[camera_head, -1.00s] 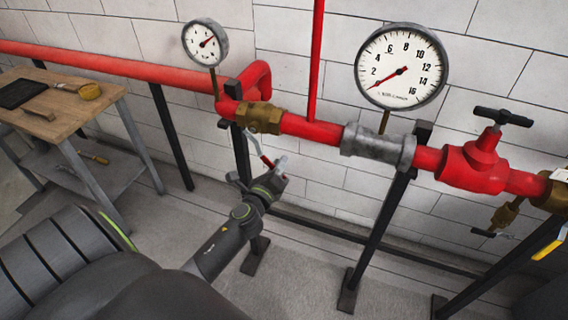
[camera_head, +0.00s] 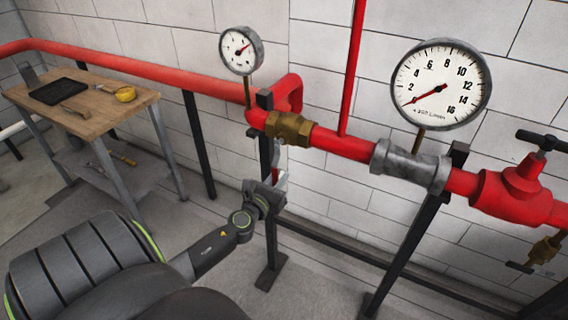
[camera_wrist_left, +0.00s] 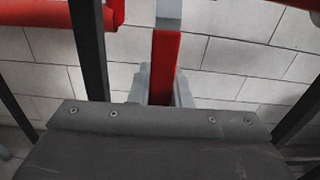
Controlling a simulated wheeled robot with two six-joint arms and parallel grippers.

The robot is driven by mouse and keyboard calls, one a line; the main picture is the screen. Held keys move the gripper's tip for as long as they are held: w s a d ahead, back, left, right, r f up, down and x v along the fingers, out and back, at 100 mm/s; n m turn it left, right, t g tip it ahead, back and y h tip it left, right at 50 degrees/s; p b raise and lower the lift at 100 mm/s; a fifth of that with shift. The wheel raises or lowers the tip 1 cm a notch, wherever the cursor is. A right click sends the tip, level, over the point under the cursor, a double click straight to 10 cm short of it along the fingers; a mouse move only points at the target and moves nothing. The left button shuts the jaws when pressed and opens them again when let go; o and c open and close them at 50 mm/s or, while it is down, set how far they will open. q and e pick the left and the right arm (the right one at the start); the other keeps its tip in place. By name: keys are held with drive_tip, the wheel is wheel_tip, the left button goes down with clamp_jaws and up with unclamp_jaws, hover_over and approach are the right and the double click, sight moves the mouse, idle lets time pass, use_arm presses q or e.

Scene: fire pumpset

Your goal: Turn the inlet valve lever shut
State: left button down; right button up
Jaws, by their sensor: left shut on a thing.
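The inlet valve is a brass body (camera_head: 288,128) on the red pipe, below and right of the small gauge. Its red lever (camera_head: 276,158) hangs down almost straight from the valve, with part of it hidden by my gripper. My left gripper (camera_head: 281,181) is below the valve, shut on the lever. In the left wrist view the red lever (camera_wrist_left: 164,62) runs up between the two grey fingers of my gripper (camera_wrist_left: 161,92), and its upper part is grey. My right gripper is not in view.
Black pipe stands (camera_head: 271,225) reach the floor beside my gripper. A large gauge (camera_head: 441,85) and a red valve with a black handle (camera_head: 512,190) are to the right. A wooden workbench (camera_head: 92,112) with tools stands at left. A white block wall is behind.

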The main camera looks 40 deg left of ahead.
use_arm(q)
drive_tip(key=shift+s+a+m, duration=0.1)
drive_tip(key=shift+a+m, duration=0.15)
drive_tip(key=shift+m, duration=0.05)
drive_tip(key=c, duration=1.3)
unclamp_jaws()
drive_tip(key=shift+c, duration=0.2)
drive_tip(key=b+v, duration=0.4)
drive_tip(key=v, duration=1.3)
drive_tip(key=shift+s, duration=0.25)
drive_tip(key=shift+a+f, duration=0.1)
drive_tip(key=shift+f, duration=0.05)
